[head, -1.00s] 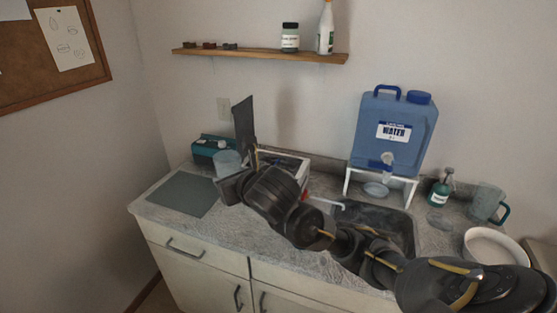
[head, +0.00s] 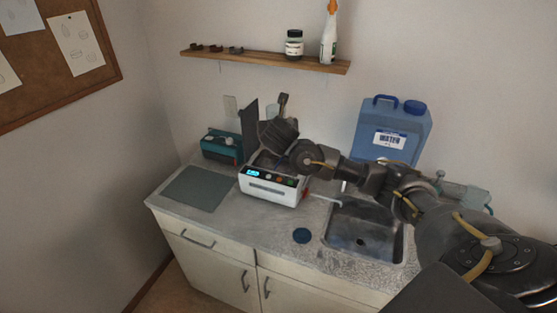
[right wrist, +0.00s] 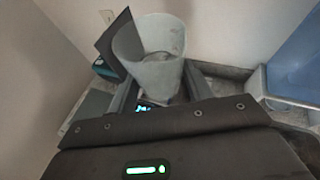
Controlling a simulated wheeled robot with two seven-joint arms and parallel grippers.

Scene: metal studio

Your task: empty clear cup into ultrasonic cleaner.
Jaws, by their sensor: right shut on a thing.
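The ultrasonic cleaner (head: 272,199) is a white box with a lit display and buttons on its front, at the middle of the counter. A dark upright panel (head: 250,128), which looks like its raised lid, stands at its left; it also shows in the right wrist view (right wrist: 115,45). My right gripper (head: 280,108) is over the cleaner, shut on the clear cup (right wrist: 150,62). In the head view the cup (head: 272,112) is mostly hidden behind the gripper. Its tilt and contents are hard to tell. My left gripper is out of view.
A teal device (head: 220,147) and a grey mat (head: 196,188) are left of the cleaner. A dark blue disc (head: 302,236) lies in front, by the sink (head: 365,238). A blue water container (head: 390,135) stands behind my right arm. A shelf (head: 265,61) is above.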

